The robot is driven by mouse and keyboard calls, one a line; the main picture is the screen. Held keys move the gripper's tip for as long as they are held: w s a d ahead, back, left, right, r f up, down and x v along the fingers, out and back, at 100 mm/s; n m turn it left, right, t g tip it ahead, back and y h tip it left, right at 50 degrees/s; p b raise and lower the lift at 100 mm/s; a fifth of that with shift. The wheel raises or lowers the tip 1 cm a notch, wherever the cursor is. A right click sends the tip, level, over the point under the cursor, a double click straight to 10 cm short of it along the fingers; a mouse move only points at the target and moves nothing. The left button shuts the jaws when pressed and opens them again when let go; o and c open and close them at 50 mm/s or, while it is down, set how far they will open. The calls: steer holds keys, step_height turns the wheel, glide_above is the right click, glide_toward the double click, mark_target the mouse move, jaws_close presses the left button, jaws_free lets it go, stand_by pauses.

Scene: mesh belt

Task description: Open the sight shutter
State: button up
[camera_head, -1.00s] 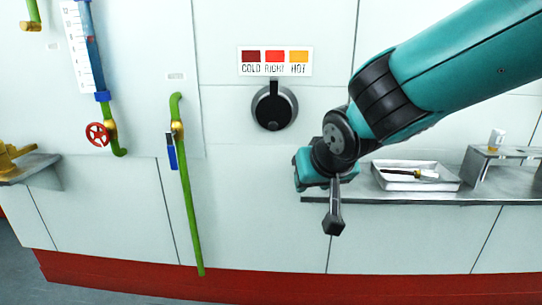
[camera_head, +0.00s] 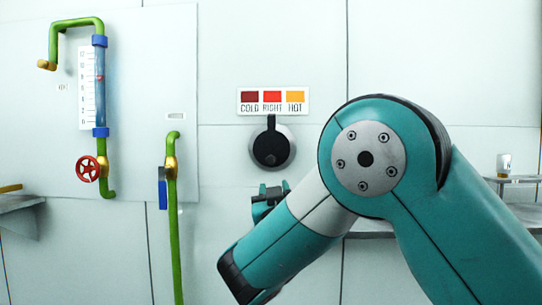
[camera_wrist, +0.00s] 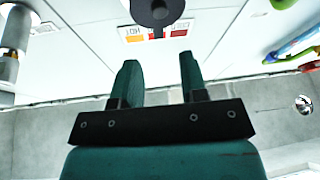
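The sight shutter appears to be the round black disc (camera_head: 271,149) with an upright black tab, set in a grey ring on the white wall. It covers whatever lies behind it. The wrist view, inverted, shows the dark disc (camera_wrist: 157,10) at the top edge, beyond the fingers. My gripper (camera_head: 273,188) is below the disc in the head view, apart from it, and partly hidden by my arm. In the wrist view my gripper (camera_wrist: 160,66) has its two teal fingers spread with nothing between them.
A COLD/RIGHT/HOT label (camera_head: 273,101) is above the disc. A sight tube (camera_head: 99,88) with green pipes, a red handwheel (camera_head: 88,169) and a blue-handled valve (camera_head: 163,188) are at left. A shelf (camera_head: 370,228) is behind my arm at right.

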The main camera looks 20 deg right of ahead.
steer(key=p, duration=0.9)
glide_toward(271, 162)
steer(key=w+r, duration=0.2)
steer(key=p+x, duration=0.2)
steer(key=p, duration=0.3)
steer(key=p+x, duration=0.3)
steer(key=p, duration=0.2)
steer(key=shift+w+d+p, duration=0.3)
steer(key=shift+p, duration=0.1)
steer(key=shift+w+d+r+p, duration=0.1)
steer(key=shift+w+p, duration=0.2)
steer(key=shift+w, duration=0.35)
steer(key=shift+w+d+r+p, duration=0.15)
steer(key=shift+w+p, duration=0.1)
steer(key=shift+w, duration=0.45)
steer(key=shift+f, duration=0.1)
jaws_close()
